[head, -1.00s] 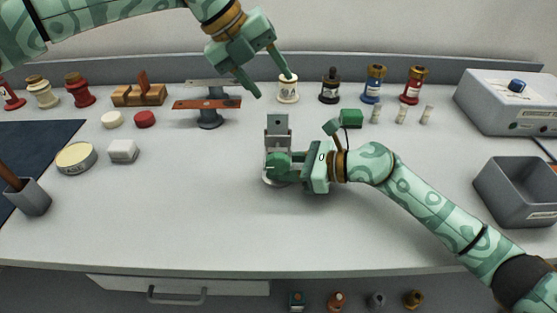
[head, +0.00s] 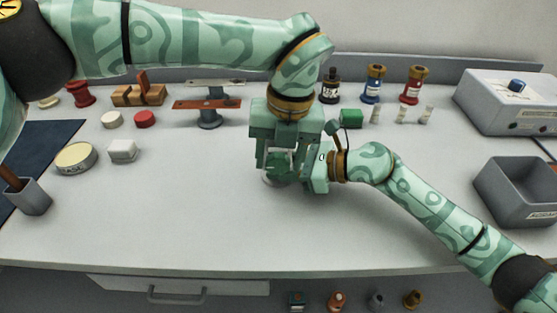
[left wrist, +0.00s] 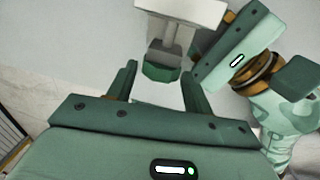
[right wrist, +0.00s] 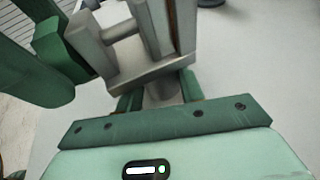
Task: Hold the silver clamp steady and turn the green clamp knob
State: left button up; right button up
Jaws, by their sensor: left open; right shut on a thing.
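The silver clamp (head: 272,180) stands on the table, mostly hidden by my grippers in the head view. Its grey body shows in the right wrist view (right wrist: 150,62) and the left wrist view (left wrist: 176,30). The green clamp knob (left wrist: 160,71) lies between the fingertips of my left gripper (left wrist: 159,76), which is open around it, with a gap on each side. The knob also shows at the left in the right wrist view (right wrist: 62,46). My right gripper (right wrist: 160,92) is shut on the clamp's lower part, coming from the right.
A grey open bin (head: 515,190) and a grey box with a blue knob (head: 510,100) stand at the right. A green block (head: 351,118) lies just behind my right gripper. A stand with a red bar (head: 208,112) is behind left. The front of the table is clear.

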pick_arm(q)
jog(key=shift+a+f, duration=0.1)
jog(key=shift+f, duration=0.7)
pick_arm(e)
jog(key=shift+s, duration=0.1)
pick_arm(q)
jog(key=c, duration=0.7)
pick_arm(e)
jog(key=shift+a, duration=0.1)
